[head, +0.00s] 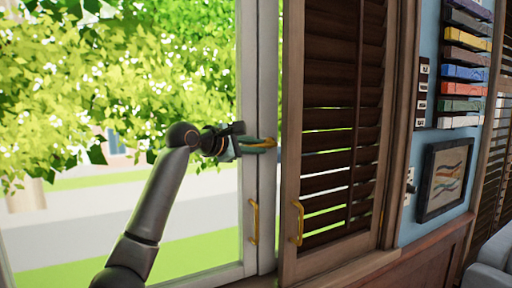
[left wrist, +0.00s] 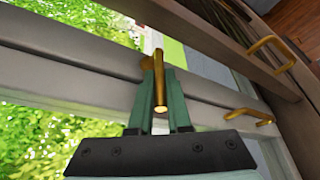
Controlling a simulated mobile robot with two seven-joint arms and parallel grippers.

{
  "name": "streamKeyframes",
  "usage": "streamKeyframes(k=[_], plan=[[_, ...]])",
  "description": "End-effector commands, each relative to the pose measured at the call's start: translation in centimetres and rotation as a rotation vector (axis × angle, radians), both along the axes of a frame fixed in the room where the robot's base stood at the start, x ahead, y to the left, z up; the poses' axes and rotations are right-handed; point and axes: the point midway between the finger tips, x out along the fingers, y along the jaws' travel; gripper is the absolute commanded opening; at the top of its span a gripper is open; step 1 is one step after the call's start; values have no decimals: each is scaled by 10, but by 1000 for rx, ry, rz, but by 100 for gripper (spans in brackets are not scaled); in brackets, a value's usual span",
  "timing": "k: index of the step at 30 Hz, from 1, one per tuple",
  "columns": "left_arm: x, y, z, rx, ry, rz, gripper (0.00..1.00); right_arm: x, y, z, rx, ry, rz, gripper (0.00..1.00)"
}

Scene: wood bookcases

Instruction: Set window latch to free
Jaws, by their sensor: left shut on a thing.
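The window latch is a brass handle on the pale window frame (head: 247,100). In the left wrist view the latch (left wrist: 159,85) stands between my green fingers, with its round end toward the camera. My left gripper (head: 262,146) is at the frame's upright, shut on the latch; it also shows in the left wrist view (left wrist: 160,100). In the head view the fingers hide part of the latch, and a bit of brass shows at their tips. My right gripper is in neither view.
A brass pull handle (head: 253,222) is on the window frame below my gripper. A dark louvered shutter (head: 335,130) with its own brass handle (head: 298,222) stands just to the right. A framed picture (head: 445,177) hangs on the blue wall. A grey seat (head: 492,262) is at the lower right.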

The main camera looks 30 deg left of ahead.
Motion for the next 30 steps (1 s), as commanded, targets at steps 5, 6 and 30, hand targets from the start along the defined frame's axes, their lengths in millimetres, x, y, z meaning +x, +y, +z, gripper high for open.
streamKeyframes(k=[5,6,30], plan=[[0,0,0,0,1,-1,0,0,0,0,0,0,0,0],[0,0,0,0,1,-1,0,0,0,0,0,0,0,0],[2,-3,20,162,278,-3,0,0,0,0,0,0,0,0]])
